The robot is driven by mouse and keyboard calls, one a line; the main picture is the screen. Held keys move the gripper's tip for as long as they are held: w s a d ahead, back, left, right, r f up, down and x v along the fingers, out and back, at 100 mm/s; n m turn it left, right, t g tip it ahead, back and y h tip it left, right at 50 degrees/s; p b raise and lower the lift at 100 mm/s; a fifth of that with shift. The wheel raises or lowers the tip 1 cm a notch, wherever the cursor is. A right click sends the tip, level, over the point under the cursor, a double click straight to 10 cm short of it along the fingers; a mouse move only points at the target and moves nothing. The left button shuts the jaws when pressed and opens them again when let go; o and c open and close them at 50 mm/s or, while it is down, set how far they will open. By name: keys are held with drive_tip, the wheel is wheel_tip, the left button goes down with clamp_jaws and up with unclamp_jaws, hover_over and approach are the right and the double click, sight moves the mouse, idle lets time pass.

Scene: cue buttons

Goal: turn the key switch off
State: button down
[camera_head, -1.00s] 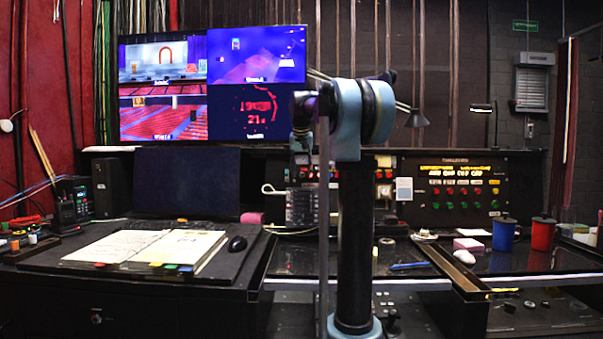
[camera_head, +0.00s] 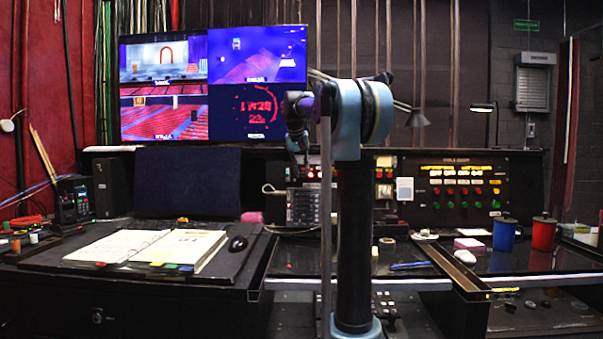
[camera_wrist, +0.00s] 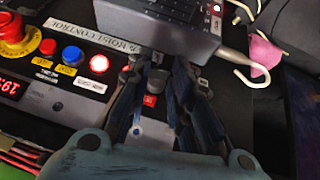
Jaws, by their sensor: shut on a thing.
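In the wrist view, my gripper (camera_wrist: 157,74) reaches down to a dark panel lettered HOIST CONTROL. Its two fingers are closed in on a small grey fitting (camera_wrist: 156,84) that looks like the key switch. The fingers and a dark box hide most of it, so which way the key points cannot be told. A small round part with red (camera_wrist: 150,100) shows between the fingers. In the head view, my wrist is in front of the consoles; the fingertips and the key switch cannot be made out there.
In the wrist view, a red mushroom button (camera_wrist: 15,38), a blue button (camera_wrist: 72,54) and a lit white button (camera_wrist: 54,80) sit left of my fingers. A dark box (camera_wrist: 160,22) stands close beyond them. A white hook (camera_wrist: 250,68) lies at the right.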

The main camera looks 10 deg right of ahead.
drive_tip(key=h, duration=0.1)
drive_tip(key=a+n+h, duration=0.1)
drive_tip(key=h, duration=0.1)
drive_tip(key=shift+w+f, duration=0.1)
drive_tip(key=shift+w, duration=0.05)
drive_tip(key=h, duration=0.1)
drive_tip(key=n+h, duration=0.1)
drive_tip(key=a+n+h, duration=0.1)
drive_tip(key=h, duration=0.1)
drive_tip(key=shift+f, duration=0.35)
drive_tip(key=n+h, duration=0.1)
drive_tip(key=h, duration=0.1)
drive_tip(key=f+n+h, duration=0.1)
drive_tip(key=shift+a+h, duration=0.2)
drive_tip(key=shift+h, duration=0.2)
drive_tip(key=shift+f+n+t+h, duration=0.2)
drive_tip(key=shift+n+t+h, duration=0.2)
drive_tip(key=shift+n+h, duration=0.25)
drive_tip(key=shift+f+n+t+h, duration=0.15)
drive_tip(key=shift+n+t+h, duration=0.3)
drive_tip(key=shift+h, duration=0.4)
drive_tip(key=c, duration=1.4)
unclamp_jaws()
drive_tip(key=shift+c, duration=0.2)
drive_tip(key=f+v, duration=0.1)
drive_tip(key=v, duration=1.1)
drive_tip(key=shift+r, duration=0.3)
